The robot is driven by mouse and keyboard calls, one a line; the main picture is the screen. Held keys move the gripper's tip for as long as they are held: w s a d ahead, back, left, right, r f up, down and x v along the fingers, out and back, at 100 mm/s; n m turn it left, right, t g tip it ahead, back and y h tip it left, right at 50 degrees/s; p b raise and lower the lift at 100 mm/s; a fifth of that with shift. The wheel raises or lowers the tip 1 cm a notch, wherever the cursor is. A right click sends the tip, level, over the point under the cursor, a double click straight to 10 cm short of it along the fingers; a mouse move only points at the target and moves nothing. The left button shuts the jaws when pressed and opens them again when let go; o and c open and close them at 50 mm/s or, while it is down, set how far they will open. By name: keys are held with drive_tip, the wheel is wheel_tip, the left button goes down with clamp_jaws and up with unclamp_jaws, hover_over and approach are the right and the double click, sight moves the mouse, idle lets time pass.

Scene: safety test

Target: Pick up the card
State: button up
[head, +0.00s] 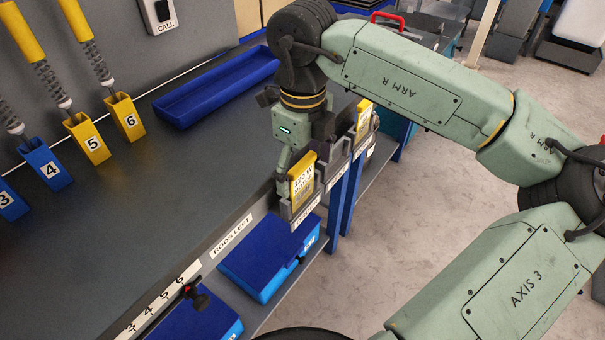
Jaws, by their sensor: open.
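A yellow card (302,182) with a white printed label stands upright in a grey holder (304,208) on the bench's front edge. A second yellow-edged card (363,114) stands in another holder farther along the same edge. My gripper (287,168) points down at the nearer card, with one finger visible just left of it. The jaws are open. The other finger is mostly hidden, and I cannot tell whether either finger touches the card.
The dark bench top (190,200) is mostly clear. A blue tray (217,86) lies toward the back. Numbered yellow and blue holders (88,140) with rods stand along the back left.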

drive_tip(key=shift+f, duration=0.75)
drive_tip(key=shift+c, duration=0.3)
drive_tip(key=c, duration=0.9)
